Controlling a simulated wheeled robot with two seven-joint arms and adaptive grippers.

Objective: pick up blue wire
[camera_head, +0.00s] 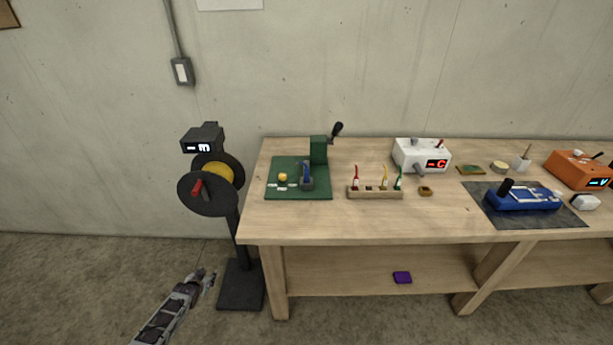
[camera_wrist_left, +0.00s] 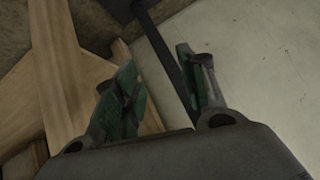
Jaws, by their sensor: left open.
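I cannot make out a blue wire for certain in either view. A small wooden rack (camera_head: 375,193) on the workbench holds upright slim pieces with red, yellow and green colours. A small blue piece (camera_head: 306,172) stands in a dark holder on the green mat (camera_head: 299,192), left of the rack. My left gripper (camera_head: 211,278) is low in front of the bench's left end, well away from the rack. In the left wrist view its two green-padded fingers (camera_wrist_left: 157,66) are apart with nothing held between them. My right gripper is not in view.
The wooden workbench (camera_head: 370,224) has a clear front strip. A black spool stand (camera_head: 240,285) with yellow wire (camera_head: 220,172) stands at its left. A white box (camera_head: 420,154), a blue device (camera_head: 522,197) and an orange box (camera_head: 577,170) stand on top. A purple item (camera_head: 402,277) lies on the lower shelf.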

